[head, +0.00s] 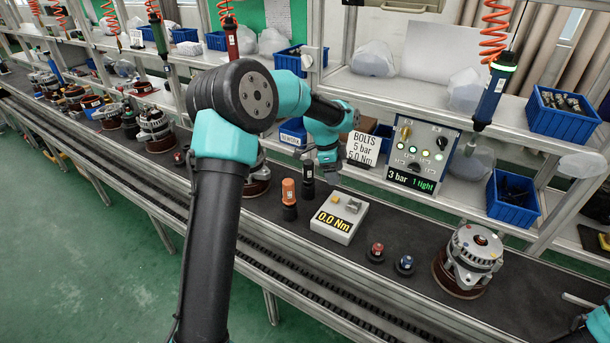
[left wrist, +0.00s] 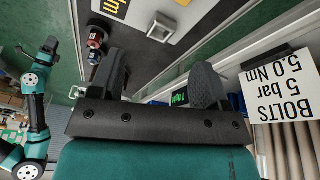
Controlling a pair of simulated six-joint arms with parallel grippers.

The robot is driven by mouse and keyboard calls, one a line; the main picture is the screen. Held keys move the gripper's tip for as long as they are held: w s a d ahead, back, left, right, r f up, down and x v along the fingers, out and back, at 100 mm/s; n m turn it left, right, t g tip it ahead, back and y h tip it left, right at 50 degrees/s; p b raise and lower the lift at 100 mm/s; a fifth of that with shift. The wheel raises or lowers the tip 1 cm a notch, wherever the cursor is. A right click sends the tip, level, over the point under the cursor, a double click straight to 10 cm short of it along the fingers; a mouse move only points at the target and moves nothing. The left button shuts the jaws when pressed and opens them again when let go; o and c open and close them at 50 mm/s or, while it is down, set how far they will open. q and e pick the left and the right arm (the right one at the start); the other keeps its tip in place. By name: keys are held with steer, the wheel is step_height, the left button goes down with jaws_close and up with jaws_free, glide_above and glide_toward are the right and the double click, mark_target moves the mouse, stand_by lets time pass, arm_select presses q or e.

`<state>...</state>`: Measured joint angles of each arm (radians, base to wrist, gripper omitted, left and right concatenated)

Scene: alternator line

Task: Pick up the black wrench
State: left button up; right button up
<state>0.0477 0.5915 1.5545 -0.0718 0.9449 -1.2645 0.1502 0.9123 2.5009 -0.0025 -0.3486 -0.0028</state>
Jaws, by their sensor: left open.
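A slim black upright tool (head: 308,182), which looks like the black wrench, stands on the dark line surface beside an orange-topped tool (head: 289,198). My left gripper (left wrist: 160,85) is open, with nothing visible between its two dark fingers in the left wrist view. In the head view my left wrist is just right of and behind the black tool, and its fingertips are hard to make out. The black tool cannot be picked out in the left wrist view. My right arm (head: 598,322) only enters at the lower right corner; its finger state is unclear.
A torque tester (head: 335,222) reading 0.0 Nm stands right of the tools. Red (head: 376,252) and blue (head: 404,265) knobbed pieces and an alternator (head: 468,262) stand farther right. A BOLTS sign (head: 363,148) and control panel (head: 415,150) are close to my left wrist.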

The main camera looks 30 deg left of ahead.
mark_target(308, 161)
arm_select(q)
steer(key=w+a+r+m+y, duration=0.3)
steer(key=w+a+r, duration=0.1)
steer(key=a+r, duration=0.7)
steer(key=shift+a+r+g, duration=0.3)
steer(key=shift+a, duration=0.45)
steer(key=shift+f, duration=0.1)
step_height(308, 161, down, 12)
steer(key=shift+s+f, duration=0.1)
steer(key=shift+d, duration=0.1)
steer(key=shift+d+f, duration=0.2)
steer(key=shift+f, duration=2.35)
steer(key=shift+c, duration=0.2)
